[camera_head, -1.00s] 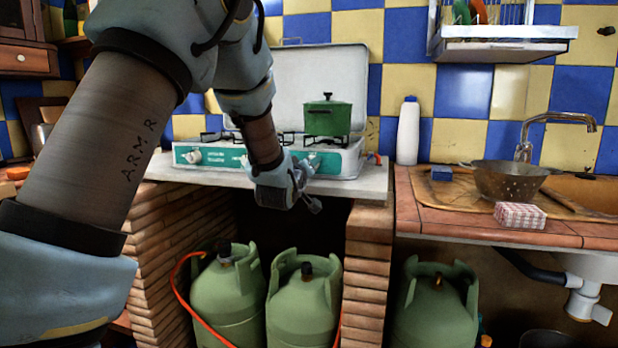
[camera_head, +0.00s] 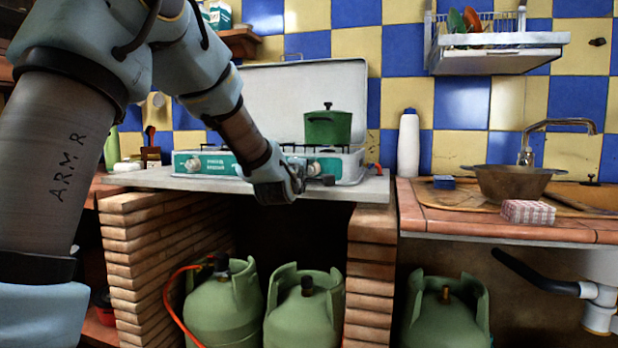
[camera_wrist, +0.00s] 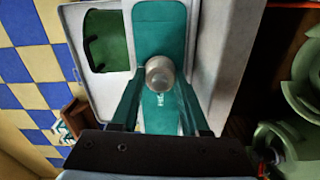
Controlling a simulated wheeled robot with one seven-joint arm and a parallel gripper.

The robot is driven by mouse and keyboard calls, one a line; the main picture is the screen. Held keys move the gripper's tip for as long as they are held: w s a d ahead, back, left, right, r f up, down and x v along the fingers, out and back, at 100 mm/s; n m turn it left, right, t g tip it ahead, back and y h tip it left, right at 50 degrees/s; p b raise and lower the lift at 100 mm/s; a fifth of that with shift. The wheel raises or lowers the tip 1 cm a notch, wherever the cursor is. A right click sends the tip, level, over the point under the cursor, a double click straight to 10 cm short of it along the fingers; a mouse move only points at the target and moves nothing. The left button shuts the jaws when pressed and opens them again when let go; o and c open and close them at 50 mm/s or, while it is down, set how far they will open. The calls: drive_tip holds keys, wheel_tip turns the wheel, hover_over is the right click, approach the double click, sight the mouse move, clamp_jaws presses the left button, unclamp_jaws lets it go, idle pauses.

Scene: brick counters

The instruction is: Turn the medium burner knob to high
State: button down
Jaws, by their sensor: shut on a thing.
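The stove (camera_head: 205,165) is a white case with a teal front panel and its lid up, standing on the counter. A pale round knob (camera_head: 313,167) shows near the right end of the panel. It also shows in the wrist view (camera_wrist: 160,72), between my two finger ends. My gripper (camera_head: 304,182) is at the panel's right part, below the green pot, and is shut on this knob. The knob's pointer and the panel marks around it cannot be read. My forearm hides the middle of the panel.
A green pot (camera_head: 328,127) stands on the stove's right burner. A white bottle (camera_head: 408,145) stands to the right. The counter slab (camera_head: 345,190) juts out below the panel, with brick pillars and green gas bottles (camera_head: 303,312) underneath. A colander (camera_head: 512,183) is by the sink.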

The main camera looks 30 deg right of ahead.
drive_tip(key=shift+n, duration=0.6)
drive_tip(key=shift+c, duration=2)
unclamp_jaws()
drive_tip(key=v, duration=1)
drive_tip(key=shift+s+a, duration=0.3)
